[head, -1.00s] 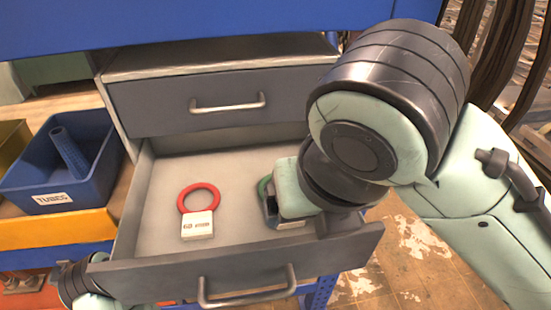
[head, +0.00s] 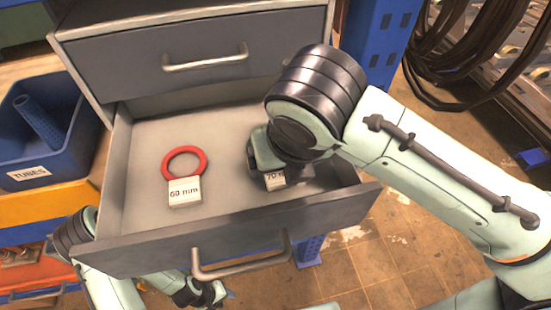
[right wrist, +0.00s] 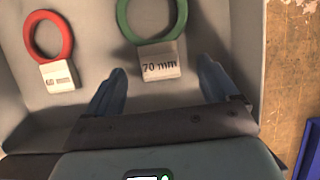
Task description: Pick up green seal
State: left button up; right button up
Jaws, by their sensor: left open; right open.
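The green seal (right wrist: 158,20) lies in the open drawer, joined to a white tag reading 70 mm (right wrist: 160,66) in the right wrist view. In the head view its ring is hidden behind my right arm, and only part of its tag (head: 275,181) shows. My right gripper (right wrist: 165,80) is open above the drawer, its fingers on either side of the tag's near end, not closed on it. In the head view its fingers are hidden by the wrist. My left gripper (head: 212,293) is open and empty, low in front of the drawer, below the handle.
A red seal (head: 184,163) with a 60 mm tag lies left in the drawer (head: 135,200). A closed drawer (head: 200,60) sits above. A blue TUBES bin (head: 60,160) stands at the left. The drawer's walls surround the seals.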

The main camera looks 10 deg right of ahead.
jog(key=x, duration=0.4)
jog(key=shift+w, duration=0.1)
jog(key=c, duration=1.1)
jog(key=shift+r, duration=0.1)
jog(key=shift+c, duration=0.2)
notch_tip(320, 180, up, 10)
